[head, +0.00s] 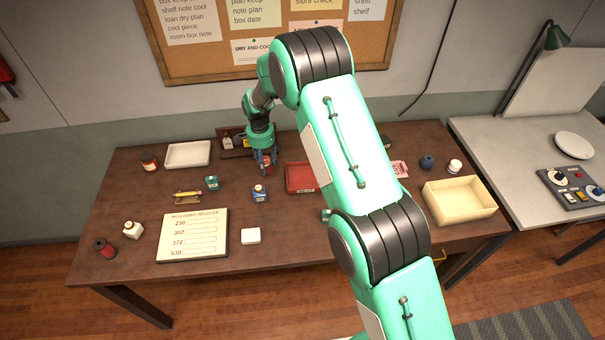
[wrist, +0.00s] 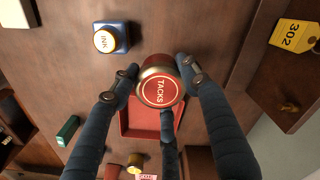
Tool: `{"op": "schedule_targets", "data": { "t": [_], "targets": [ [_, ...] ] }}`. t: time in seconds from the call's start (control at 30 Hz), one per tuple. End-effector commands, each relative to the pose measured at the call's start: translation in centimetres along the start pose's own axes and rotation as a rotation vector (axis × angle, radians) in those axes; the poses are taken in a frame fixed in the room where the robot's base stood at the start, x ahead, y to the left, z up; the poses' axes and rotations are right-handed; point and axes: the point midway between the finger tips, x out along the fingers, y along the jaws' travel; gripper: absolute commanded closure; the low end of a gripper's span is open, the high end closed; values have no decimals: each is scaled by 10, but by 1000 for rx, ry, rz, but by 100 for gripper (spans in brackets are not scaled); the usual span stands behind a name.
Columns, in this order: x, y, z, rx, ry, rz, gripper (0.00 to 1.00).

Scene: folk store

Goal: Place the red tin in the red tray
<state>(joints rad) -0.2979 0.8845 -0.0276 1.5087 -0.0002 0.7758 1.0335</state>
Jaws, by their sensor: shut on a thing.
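The red tin (wrist: 160,90), with a round red lid reading TACKS and a gold rim, is held between the dark fingers of my gripper (wrist: 158,74) in the wrist view. In the head view my gripper (head: 265,160) is over the back middle of the table, with a bit of the red tin (head: 266,170) showing between its fingers. The red tray (head: 299,178) lies just right of my gripper, partly hidden by my arm. In the wrist view the tray (wrist: 139,124) shows below the tin and partly behind it. The tray's visible floor looks empty.
A blue ink bottle (head: 260,193) stands in front of my gripper. A small green box (head: 212,183) and a white tray (head: 187,154) are to the left. A wooden holder (head: 231,151) is close behind. A cream bin (head: 460,200) stands at the right.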

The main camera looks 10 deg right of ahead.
Motion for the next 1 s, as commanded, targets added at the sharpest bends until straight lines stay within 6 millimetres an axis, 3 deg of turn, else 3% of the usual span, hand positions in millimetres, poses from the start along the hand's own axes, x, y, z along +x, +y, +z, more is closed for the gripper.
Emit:
{"op": "schedule_targets", "data": {
  "t": [0.03, 0.4, 0.6, 0.8, 1.0],
  "targets": [
    [0, 20, -3, 6, -1, 2, 83],
    [15, 153, -6, 35, -1, 2, 83],
    [19, 210, 3, 46, 0, 0, 83],
    [21, 239, 9, 51, 1, -1, 83],
    [23, 245, 11, 51, 1, -1, 83]
  ]
}}
